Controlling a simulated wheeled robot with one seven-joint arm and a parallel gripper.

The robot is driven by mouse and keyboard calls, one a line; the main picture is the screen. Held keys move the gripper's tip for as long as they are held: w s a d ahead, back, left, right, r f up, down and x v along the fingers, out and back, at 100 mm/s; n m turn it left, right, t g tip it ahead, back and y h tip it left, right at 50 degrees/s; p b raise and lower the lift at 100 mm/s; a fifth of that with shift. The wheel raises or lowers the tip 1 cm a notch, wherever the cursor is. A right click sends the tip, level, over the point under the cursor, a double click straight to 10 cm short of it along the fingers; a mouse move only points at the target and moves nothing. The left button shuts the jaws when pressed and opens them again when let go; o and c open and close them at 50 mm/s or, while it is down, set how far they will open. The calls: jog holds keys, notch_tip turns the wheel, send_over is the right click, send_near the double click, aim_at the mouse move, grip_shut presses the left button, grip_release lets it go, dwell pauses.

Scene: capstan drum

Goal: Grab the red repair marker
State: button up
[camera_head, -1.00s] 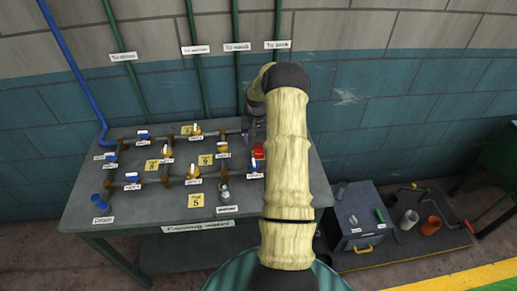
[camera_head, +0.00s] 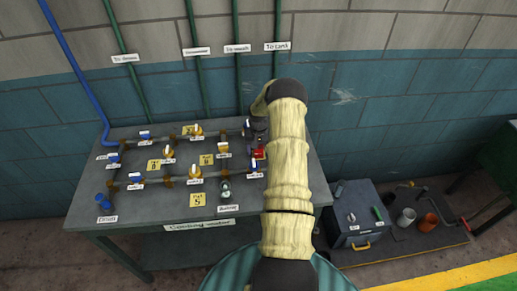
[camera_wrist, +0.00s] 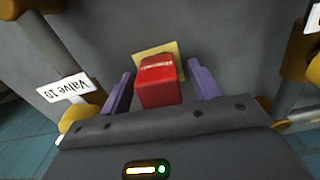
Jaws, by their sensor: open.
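The red repair marker (camera_wrist: 158,82) is a red block with a pale strip near its top, in the middle of the wrist view. It stands in front of a tan square piece on the grey surface. My gripper (camera_wrist: 160,74) is open, with one purple finger on each side of the marker. Small gaps show between the fingers and the block. In the head view the marker (camera_head: 259,152) is a small red spot on the right part of the table, partly hidden by my arm. My gripper is mostly hidden there.
The grey table (camera_head: 145,215) carries pipes with blue and yellow valves, number cards and labels. In the wrist view, a pipe with the Valve 10 label (camera_wrist: 64,90) lies left of the gripper, and another pipe (camera_wrist: 298,60) lies right. A grey toolbox (camera_head: 352,236) stands right of the table.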

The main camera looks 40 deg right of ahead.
dwell(0.5)
jog(key=c, duration=1.1)
notch_tip(320, 180, up, 10)
jog(key=b, duration=0.3)
